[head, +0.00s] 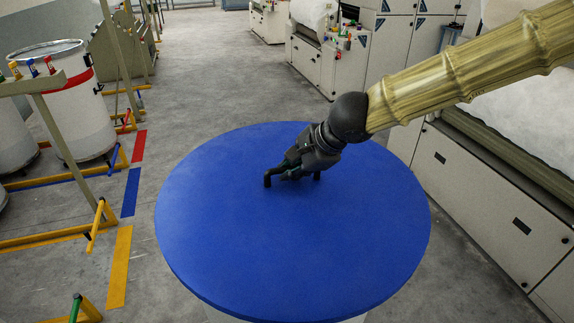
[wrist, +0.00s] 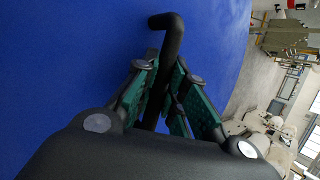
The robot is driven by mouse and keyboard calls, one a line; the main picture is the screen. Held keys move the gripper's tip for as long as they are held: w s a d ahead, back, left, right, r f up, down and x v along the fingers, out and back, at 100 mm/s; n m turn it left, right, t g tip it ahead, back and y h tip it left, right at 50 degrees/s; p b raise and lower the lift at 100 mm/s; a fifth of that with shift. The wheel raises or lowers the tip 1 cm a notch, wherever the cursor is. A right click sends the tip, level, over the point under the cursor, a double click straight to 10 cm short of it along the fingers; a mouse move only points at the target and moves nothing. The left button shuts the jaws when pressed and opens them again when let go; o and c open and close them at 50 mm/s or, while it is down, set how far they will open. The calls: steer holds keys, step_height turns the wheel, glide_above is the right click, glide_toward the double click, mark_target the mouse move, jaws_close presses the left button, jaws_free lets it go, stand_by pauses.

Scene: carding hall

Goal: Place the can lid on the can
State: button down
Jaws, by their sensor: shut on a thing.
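The can lid (head: 290,250) is a large flat blue disc in the middle of the head view, looking about level. A black bent handle (head: 268,180) stands near its centre. My gripper (head: 292,172) is shut on this handle, reaching in from the upper right. In the wrist view the black handle (wrist: 166,45) runs between the green finger pads, with the blue lid (wrist: 60,60) behind. A pale body, likely the can (head: 352,319), shows only as slivers below the lid's front edge. The lid hides the rest, so I cannot tell whether they touch.
White drums, one with a red band (head: 75,105), stand at the left behind yellow rails (head: 60,238). Pale machines (head: 490,205) line the right side. Grey floor (head: 215,85) is clear behind the lid.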

steer(key=w, duration=0.1)
steer(key=w+a+p, duration=0.1)
steer(key=w, duration=0.3)
steer(key=shift+w+a+f, duration=0.15)
steer(key=shift+a+f, duration=0.05)
steer(key=shift+a, duration=0.1)
steer(key=shift+f+b, duration=0.35)
steer(key=shift+f, duration=1.4)
steer(key=shift+f, duration=0.35)
steer(key=shift+f+b, duration=0.3)
steer(key=shift+b, duration=0.05)
steer(key=c, duration=1.5)
jaws_free()
steer(key=shift+r, duration=0.1)
